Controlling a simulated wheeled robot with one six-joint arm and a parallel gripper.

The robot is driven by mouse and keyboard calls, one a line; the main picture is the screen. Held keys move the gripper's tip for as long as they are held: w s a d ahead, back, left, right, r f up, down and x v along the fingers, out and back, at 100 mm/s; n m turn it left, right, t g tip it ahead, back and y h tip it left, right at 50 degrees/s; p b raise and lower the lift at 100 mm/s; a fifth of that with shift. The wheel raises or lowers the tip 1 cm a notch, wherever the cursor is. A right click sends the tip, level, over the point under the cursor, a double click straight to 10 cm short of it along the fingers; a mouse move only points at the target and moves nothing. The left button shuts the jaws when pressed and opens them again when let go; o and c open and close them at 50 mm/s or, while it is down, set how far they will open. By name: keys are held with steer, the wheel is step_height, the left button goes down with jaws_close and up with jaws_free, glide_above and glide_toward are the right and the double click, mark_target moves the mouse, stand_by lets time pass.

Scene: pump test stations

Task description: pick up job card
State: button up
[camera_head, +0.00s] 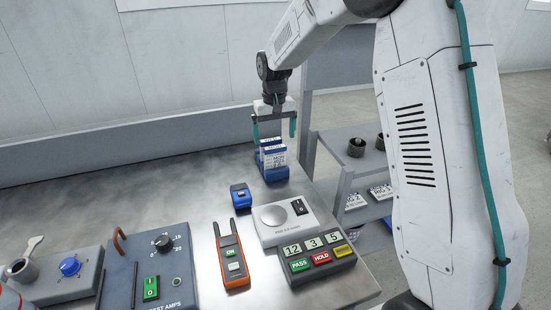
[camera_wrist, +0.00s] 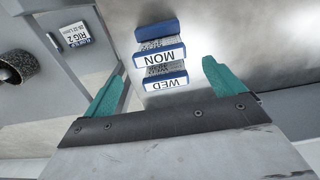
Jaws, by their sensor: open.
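Several job cards with blue and white tops stand in a blue holder (camera_head: 276,175) at the far right part of the bench. In the wrist view, the tops read WED (camera_wrist: 165,84) and MON (camera_wrist: 160,57), with another blue-edged card (camera_wrist: 157,31) behind. My gripper (camera_head: 274,136) is above the holder, pointing down, with teal fingers on either side of the cards. The fingers are open and apart from the cards. In the wrist view, the cards lie between the fingertips (camera_wrist: 164,72). Which card is the wanted one cannot be told.
A scale (camera_head: 283,217), a button panel (camera_head: 318,258), an orange meter (camera_head: 232,262) and a small blue device (camera_head: 240,195) sit near the holder. A grey shelf rack (camera_head: 345,185) with RIG cards (camera_head: 380,191) stands to the right. The bench's back left is clear.

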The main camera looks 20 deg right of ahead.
mark_target(275, 147)
steer(key=f, duration=0.7)
steer(key=shift+s, duration=0.4)
steer(key=c, duration=1)
